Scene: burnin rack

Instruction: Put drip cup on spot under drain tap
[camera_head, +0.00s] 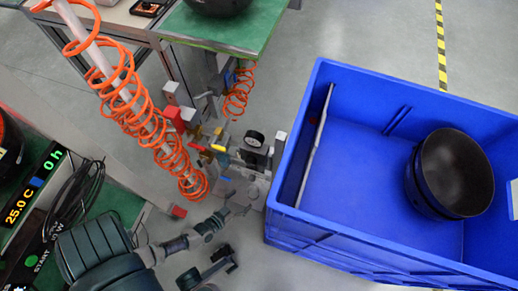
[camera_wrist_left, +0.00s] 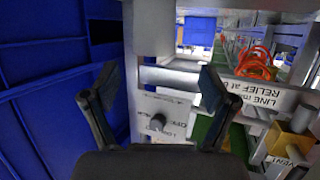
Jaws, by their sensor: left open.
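My left gripper (camera_head: 210,270) is low in the head view, near the left front corner of the blue crate. In the left wrist view its two fingers (camera_wrist_left: 160,85) stand apart with nothing held. The metal fittings with a round gauge (camera_head: 254,138) stand left of the crate; I cannot tell which part is the drain tap. A dark round bowl (camera_head: 455,172) sits in the crate; I cannot tell whether it is the drip cup. The spot is not discernible. My right gripper is not seen.
The blue crate (camera_head: 340,225) fills the right side, with a thin pale plate (camera_head: 316,145) inside its left wall. Orange coiled hose (camera_head: 130,95) hangs at left. A green-topped bench (camera_head: 225,25) is behind. Grey floor (camera_head: 355,35) is clear behind the crate.

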